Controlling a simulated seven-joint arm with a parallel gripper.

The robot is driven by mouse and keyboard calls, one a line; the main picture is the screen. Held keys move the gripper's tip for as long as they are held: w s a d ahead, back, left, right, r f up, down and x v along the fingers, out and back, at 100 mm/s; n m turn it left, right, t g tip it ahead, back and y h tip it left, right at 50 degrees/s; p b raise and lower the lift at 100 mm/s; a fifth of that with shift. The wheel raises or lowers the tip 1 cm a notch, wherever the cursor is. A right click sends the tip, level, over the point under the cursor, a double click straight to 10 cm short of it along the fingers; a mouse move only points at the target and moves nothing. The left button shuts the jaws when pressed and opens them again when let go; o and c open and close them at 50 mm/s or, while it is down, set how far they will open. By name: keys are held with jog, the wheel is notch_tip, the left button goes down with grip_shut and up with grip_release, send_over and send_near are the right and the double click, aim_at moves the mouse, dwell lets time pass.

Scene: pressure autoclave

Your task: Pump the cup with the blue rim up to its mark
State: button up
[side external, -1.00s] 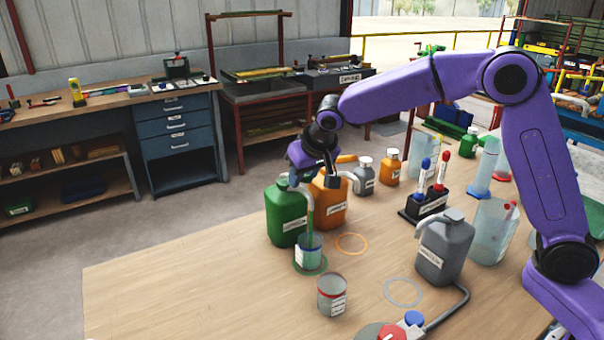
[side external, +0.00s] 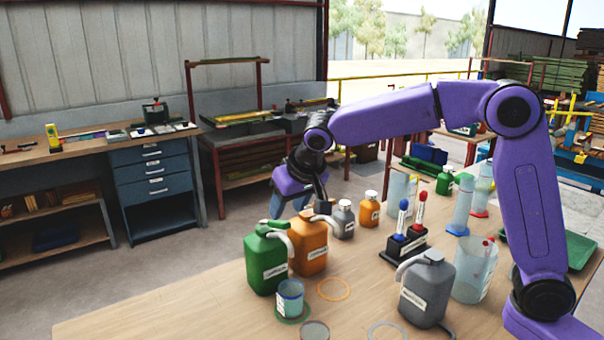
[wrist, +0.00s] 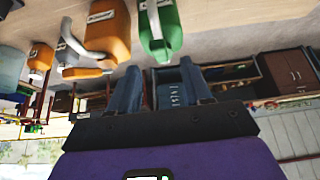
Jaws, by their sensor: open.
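The cup with the blue rim (side external: 291,297) stands upright on a green ring (side external: 303,318), below the spout of the green jug (side external: 266,262). Its mark and fill level are too small to read. The orange jug (side external: 309,247) stands just behind and right of the green one. My gripper (side external: 299,207) is open and empty, fingers down, above and behind these two jugs and apart from them. In the wrist view my spread fingers (wrist: 160,70) hold nothing; the green jug (wrist: 161,35) and orange jug (wrist: 110,35) show beyond them, upside down.
A second cup (side external: 314,330) is cut off at the bottom edge. A grey jug (side external: 428,290) stands right, with a marker stand (side external: 404,247) and clear vessel (side external: 472,272) behind it. An orange ring (side external: 334,289) lies bare. The table's left front is clear.

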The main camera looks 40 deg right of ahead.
jog(key=v, duration=1)
jog(key=shift+s+r, duration=0.3)
jog(key=shift+r, duration=0.05)
jog(key=s+a+f+n+t+y, duration=0.1)
jog(key=s+a+f+n+y, duration=0.1)
jog(key=a+y, duration=0.35)
jog(key=s+a+f+n+y, duration=0.2)
jog(key=a, duration=0.6)
jog(key=m+t+h, duration=0.4)
jog(key=t+h, duration=0.3)
jog(key=h, duration=0.1)
send_near(275, 223)
jog(key=shift+y, duration=0.25)
jog(key=x, duration=0.3)
jog(key=d+x, duration=0.1)
jog(key=x, duration=0.7)
jog(key=shift+w+d, duration=0.15)
jog(key=shift+d, duration=0.05)
